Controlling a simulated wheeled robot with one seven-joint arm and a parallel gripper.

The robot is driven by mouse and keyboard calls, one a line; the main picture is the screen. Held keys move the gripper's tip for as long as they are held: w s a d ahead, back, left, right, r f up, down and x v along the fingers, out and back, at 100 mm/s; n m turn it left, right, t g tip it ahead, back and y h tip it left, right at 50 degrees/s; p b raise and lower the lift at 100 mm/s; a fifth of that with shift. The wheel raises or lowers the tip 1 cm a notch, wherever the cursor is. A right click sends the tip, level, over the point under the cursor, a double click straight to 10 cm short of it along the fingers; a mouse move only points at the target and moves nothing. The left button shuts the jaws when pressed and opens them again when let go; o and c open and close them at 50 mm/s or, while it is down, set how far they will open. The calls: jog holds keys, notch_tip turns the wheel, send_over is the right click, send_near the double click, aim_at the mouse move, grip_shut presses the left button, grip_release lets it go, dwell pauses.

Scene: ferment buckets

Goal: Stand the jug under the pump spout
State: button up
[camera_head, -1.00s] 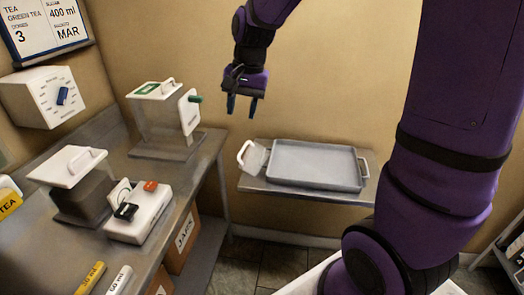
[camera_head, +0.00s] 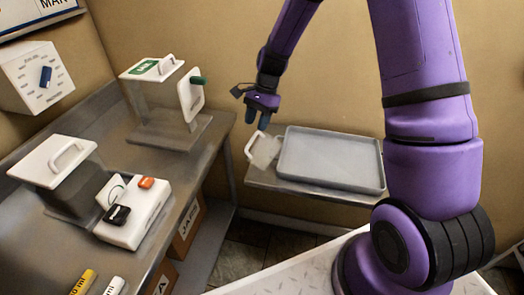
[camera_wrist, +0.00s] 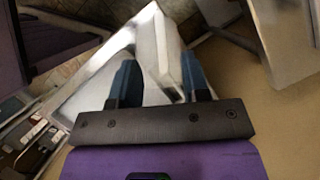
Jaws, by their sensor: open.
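The jug (camera_head: 265,152) is small and clear with a white handle on its left. It stands upright on the metal shelf (camera_head: 262,183), at the left end of a grey tray. My gripper (camera_head: 262,117) is open and empty just above the jug, fingers pointing down. In the wrist view, a white part that looks like the jug's handle (camera_wrist: 158,45) lies between the fingertips (camera_wrist: 162,72); I cannot tell whether they touch it. A white unit with an orange and a black button, apparently the pump (camera_head: 138,217), sits on the left counter. Its spout is not clearly visible.
A clear green-labelled bucket (camera_head: 165,105) stands at the counter's back; a white-lidded dark bucket (camera_head: 68,190) is beside the pump unit. The grey tray (camera_head: 330,186) fills the shelf's right. A floor gap lies between counter and shelf. A white dial box (camera_head: 40,77) hangs left.

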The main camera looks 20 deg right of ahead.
aim_at(251, 141)
jog(key=shift+x, duration=3.85)
jog(key=shift+c, duration=0.3)
grip_shut()
